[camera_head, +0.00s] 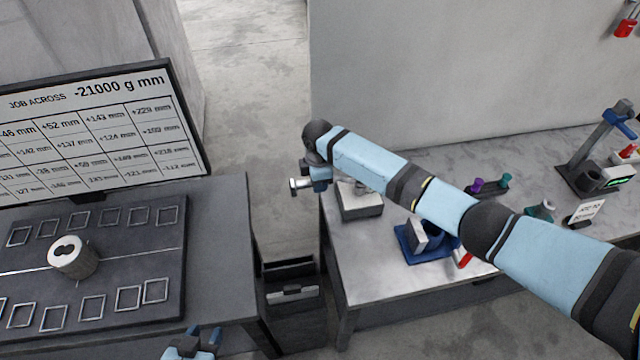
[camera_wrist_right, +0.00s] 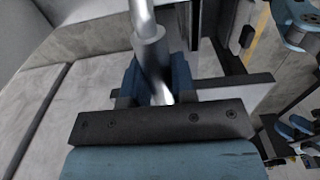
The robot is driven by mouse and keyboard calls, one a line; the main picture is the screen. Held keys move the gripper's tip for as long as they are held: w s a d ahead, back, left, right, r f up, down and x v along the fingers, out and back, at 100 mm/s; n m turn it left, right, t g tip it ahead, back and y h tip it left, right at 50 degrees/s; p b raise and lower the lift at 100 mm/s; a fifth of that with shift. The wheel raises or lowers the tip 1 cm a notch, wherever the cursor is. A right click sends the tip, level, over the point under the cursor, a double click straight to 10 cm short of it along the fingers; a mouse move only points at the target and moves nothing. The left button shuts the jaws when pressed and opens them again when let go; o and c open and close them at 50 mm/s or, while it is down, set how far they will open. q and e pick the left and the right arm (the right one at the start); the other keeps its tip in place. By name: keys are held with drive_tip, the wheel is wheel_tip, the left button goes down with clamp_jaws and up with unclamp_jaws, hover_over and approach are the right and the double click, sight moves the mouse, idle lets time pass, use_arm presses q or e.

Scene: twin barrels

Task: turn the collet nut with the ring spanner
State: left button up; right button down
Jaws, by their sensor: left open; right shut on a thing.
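My right gripper (camera_head: 312,178) is held out over the gap between the two tables. It is shut on a shiny metal rod (camera_head: 297,184). In the right wrist view the rod (camera_wrist_right: 145,25) has a thicker collar and stands between the blue fingers (camera_wrist_right: 157,85). I cannot tell whether this rod is the ring spanner. My left gripper (camera_head: 192,345) is open at the bottom edge of the head view, partly cut off, at the left table's near side. I cannot pick out the collet nut for certain.
A metal cylinder (camera_head: 72,258) with a slotted top stands on the left table's dark board, before a monitor (camera_head: 95,125). The right table bears a grey block (camera_head: 358,201), a blue fixture (camera_head: 408,243) and a scale (camera_head: 617,174). A dark bin (camera_head: 290,290) stands between the tables.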

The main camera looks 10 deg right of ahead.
idle(0.4)
drive_tip(key=shift+s, duration=0.2)
drive_tip(key=shift+r, duration=0.15)
drive_tip(key=shift+r, duration=3.35)
